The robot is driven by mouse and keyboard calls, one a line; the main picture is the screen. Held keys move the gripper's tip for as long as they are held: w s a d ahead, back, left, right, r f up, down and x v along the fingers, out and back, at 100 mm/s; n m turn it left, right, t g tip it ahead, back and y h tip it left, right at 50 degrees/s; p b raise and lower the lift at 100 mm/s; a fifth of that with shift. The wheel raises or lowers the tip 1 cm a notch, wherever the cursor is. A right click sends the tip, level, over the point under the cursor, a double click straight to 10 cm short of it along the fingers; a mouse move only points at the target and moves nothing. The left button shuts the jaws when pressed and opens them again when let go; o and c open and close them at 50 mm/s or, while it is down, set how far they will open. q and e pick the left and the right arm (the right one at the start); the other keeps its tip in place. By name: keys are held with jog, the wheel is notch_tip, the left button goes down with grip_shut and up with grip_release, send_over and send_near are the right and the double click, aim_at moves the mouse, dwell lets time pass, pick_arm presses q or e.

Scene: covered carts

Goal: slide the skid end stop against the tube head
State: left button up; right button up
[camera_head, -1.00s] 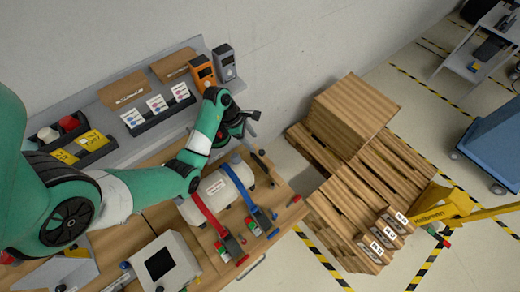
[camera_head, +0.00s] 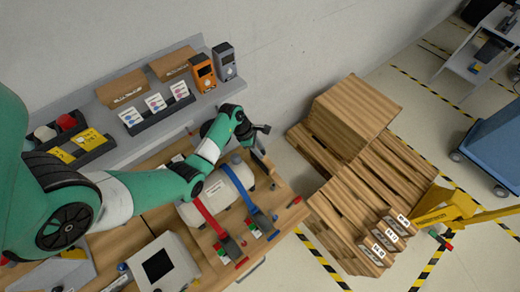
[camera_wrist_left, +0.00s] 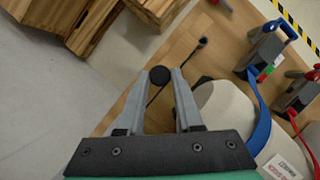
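The tube (camera_head: 214,194) is a pale cylinder lying on the wooden bench top, under a red strap and a blue strap. Its rounded head (camera_wrist_left: 222,105) shows in the left wrist view, to the right of my fingers. The skid end stop (camera_head: 263,162) seems to be the dark upright piece beyond that head; its base is partly hidden. A round black knob (camera_wrist_left: 160,75) lies in line with the gap between my fingertips. My left gripper (camera_head: 263,133) is above the end stop, fingers apart; contact with the knob is unclear. My right gripper is not in view.
Red (camera_head: 210,222) and blue (camera_head: 250,202) straps with ratchets cross the tube. A grey box with a screen (camera_head: 162,268) stands at the front. A shelf (camera_head: 190,110) with meters and cartons runs along the wall. Wooden pallets (camera_head: 365,190) stand beyond the bench's right end.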

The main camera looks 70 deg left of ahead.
pick_arm(q)
grip_shut()
dwell(0.9)
